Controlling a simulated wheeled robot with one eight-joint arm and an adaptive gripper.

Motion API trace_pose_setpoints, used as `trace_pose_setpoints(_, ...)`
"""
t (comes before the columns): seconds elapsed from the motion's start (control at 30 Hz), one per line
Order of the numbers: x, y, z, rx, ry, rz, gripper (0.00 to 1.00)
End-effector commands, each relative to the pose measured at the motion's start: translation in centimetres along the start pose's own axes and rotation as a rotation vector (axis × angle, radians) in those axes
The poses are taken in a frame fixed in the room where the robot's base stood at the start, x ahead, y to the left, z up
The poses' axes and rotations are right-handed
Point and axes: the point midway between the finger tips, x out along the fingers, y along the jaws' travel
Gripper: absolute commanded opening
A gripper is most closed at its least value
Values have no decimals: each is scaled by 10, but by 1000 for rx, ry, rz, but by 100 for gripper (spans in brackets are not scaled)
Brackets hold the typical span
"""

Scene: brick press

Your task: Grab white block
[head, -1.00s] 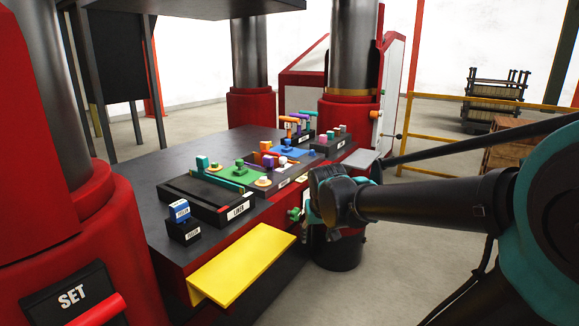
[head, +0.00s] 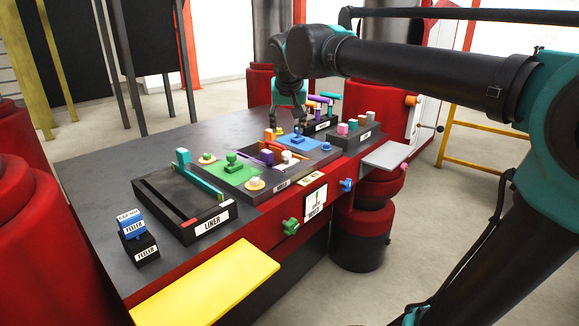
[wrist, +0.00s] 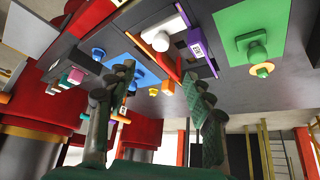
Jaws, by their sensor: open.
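A small white block (head: 287,156) sits in the tray area between the green plate and the blue plate, right of a purple block (head: 267,156). In the wrist view, which looks inverted, a white knob-shaped piece on a white plate (wrist: 158,40) lies beyond the fingertips. My gripper (head: 288,122) is above the far part of the table, over the blue plate area and behind the white block. Its fingers are apart with nothing between them in the wrist view (wrist: 157,75). The gripper is not touching the white block.
A green plate (head: 222,177), blue plate (head: 305,146) and orange piece (head: 270,135) surround the white block. A rack (head: 345,138) of coloured blocks stands right of them. The black LINER tray (head: 180,205) and FEELER blocks (head: 137,240) are nearer. A yellow shelf (head: 210,285) juts out in front.

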Motion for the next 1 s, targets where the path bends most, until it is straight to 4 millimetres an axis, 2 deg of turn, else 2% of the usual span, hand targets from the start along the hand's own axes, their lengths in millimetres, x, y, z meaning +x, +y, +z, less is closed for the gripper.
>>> trace_pose_setpoints(0.1,25,0,0,1,0,0,52)
trace_pose_setpoints(0.4,82,0,1,1,-1,0,52)
trace_pose_setpoints(0.73,107,0,2,0,-1,0,52)
trace_pose_setpoints(1.0,144,1,7,1,-1,1,52)
